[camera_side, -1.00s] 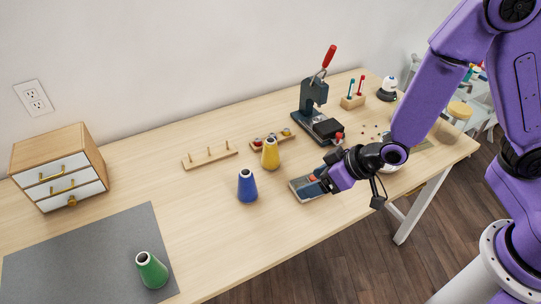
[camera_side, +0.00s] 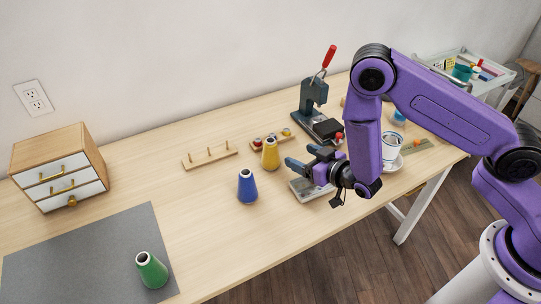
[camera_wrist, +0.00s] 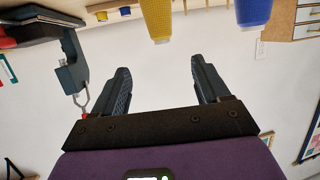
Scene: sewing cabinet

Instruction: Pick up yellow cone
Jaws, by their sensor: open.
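The yellow cone (camera_side: 270,154) stands upright on the table, left of my gripper. My gripper (camera_side: 290,158) is open and empty, its fingers pointing left towards the cone from the right, apart from it in the side view. In the wrist view the yellow cone (camera_wrist: 157,18) is cut off by the top edge, beyond and between the open fingers (camera_wrist: 163,85). A blue cone (camera_side: 247,186) stands upright to the left and nearer the front, and it also shows in the wrist view (camera_wrist: 253,12). A green cone (camera_side: 151,270) stands on the grey mat (camera_side: 80,255).
A wooden rack with pegs (camera_side: 210,157) and a small spool holder (camera_side: 262,139) are behind the yellow cone. A dark press with a red handle (camera_side: 312,100) stands behind my gripper. A grey tray (camera_side: 306,190) lies below it. A drawer cabinet (camera_side: 57,165) stands at far left.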

